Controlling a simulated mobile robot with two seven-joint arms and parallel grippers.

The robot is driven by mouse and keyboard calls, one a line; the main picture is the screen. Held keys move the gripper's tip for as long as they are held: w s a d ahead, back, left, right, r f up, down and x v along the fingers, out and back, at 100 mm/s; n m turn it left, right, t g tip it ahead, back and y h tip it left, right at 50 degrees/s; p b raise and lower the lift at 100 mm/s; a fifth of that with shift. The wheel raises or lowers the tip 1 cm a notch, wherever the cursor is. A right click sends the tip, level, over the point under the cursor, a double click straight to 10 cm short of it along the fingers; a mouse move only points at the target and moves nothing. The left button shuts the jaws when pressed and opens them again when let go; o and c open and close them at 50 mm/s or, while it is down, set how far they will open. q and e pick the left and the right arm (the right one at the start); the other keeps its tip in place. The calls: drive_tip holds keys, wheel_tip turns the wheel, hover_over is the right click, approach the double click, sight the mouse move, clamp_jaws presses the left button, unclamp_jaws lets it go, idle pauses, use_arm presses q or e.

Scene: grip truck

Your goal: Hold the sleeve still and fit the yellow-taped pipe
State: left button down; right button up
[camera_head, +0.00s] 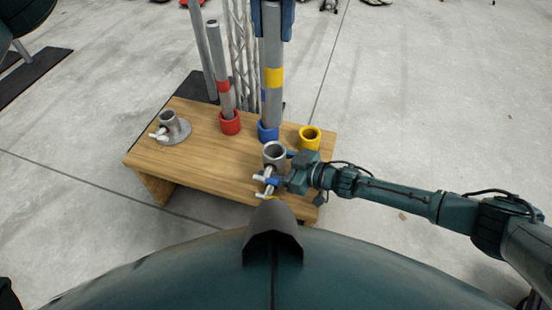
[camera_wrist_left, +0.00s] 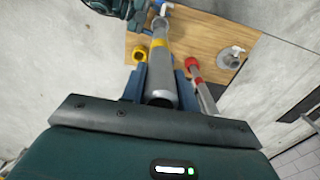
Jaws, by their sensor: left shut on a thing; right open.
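My left gripper (camera_head: 272,25) is shut on the yellow-taped pipe (camera_head: 273,104), which hangs nearly upright. The pipe also shows in the left wrist view (camera_wrist_left: 159,72), running away from the jaws. In the head view its lower end overlaps the blue cup, just above the grey sleeve (camera_head: 275,155) in the picture. The sleeve's open mouth faces up, and a pale T-handle (camera_head: 265,194) shows near it. My right gripper (camera_head: 283,168) is open, with its fingers close about the sleeve; contact is unclear. The exact gap between pipe and sleeve cannot be told.
On the wooden table (camera_head: 190,150) stand a red cup (camera_head: 230,123) with a red-taped pipe (camera_head: 221,85), a blue cup (camera_head: 268,133) with a mostly hidden pipe, an empty yellow cup (camera_head: 310,138) and a grey flanged base (camera_head: 172,128). A lattice truss rises behind.

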drive_tip(key=c, duration=1.2)
